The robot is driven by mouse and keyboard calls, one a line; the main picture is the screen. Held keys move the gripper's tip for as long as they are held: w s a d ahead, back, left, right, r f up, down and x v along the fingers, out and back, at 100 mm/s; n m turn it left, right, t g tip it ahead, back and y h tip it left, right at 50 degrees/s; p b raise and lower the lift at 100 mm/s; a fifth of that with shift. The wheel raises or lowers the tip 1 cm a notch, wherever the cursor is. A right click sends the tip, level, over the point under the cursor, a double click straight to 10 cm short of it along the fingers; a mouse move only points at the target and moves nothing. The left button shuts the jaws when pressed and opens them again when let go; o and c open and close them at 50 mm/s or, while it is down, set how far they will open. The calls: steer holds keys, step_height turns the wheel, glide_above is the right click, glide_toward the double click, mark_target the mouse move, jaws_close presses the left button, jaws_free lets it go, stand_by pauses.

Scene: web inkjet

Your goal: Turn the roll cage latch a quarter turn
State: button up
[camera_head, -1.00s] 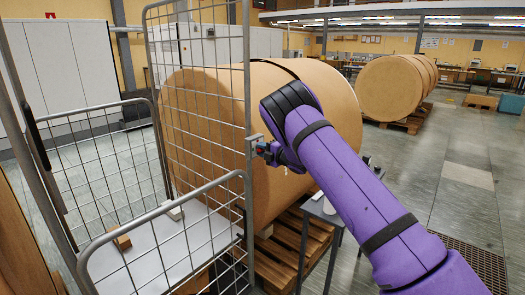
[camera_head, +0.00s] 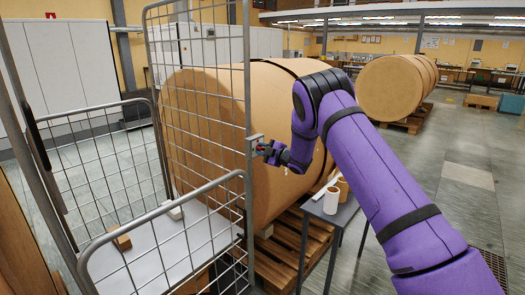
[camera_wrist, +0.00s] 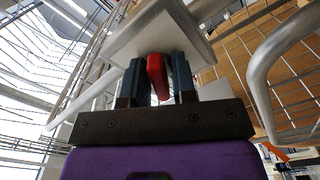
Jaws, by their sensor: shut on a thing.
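The roll cage (camera_head: 247,110) stands at the left in the head view, with grey tube posts and wire mesh sides. Its latch sits on the right post: a grey plate (camera_wrist: 165,32) with a red handle (camera_wrist: 158,78). In the wrist view the red handle is between the two dark fingers of my gripper (camera_wrist: 158,85), which is shut on it. In the head view my gripper (camera_head: 266,150) reaches the post from the right, and the latch is small and mostly hidden there. The handle's exact angle is hard to tell.
A large brown paper roll (camera_head: 290,85) lies on a wooden pallet (camera_head: 283,262) behind the cage. A small grey table (camera_head: 335,212) with white and brown tubes stands right of the post, below my arm. A wooden block (camera_head: 122,242) lies on the cage's base. Open floor is at the right.

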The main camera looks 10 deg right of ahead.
steer(key=m, duration=0.6)
steer(key=shift+d+m, duration=0.1)
steer(key=shift+m, duration=0.2)
steer(key=m, duration=0.5)
steer(key=shift+f, duration=0.1)
steer(key=shift+m, duration=0.3)
steer(key=o, duration=0.7)
steer(key=v, duration=1)
steer(key=shift+s+d, duration=0.2)
steer(key=shift+s, duration=0.15)
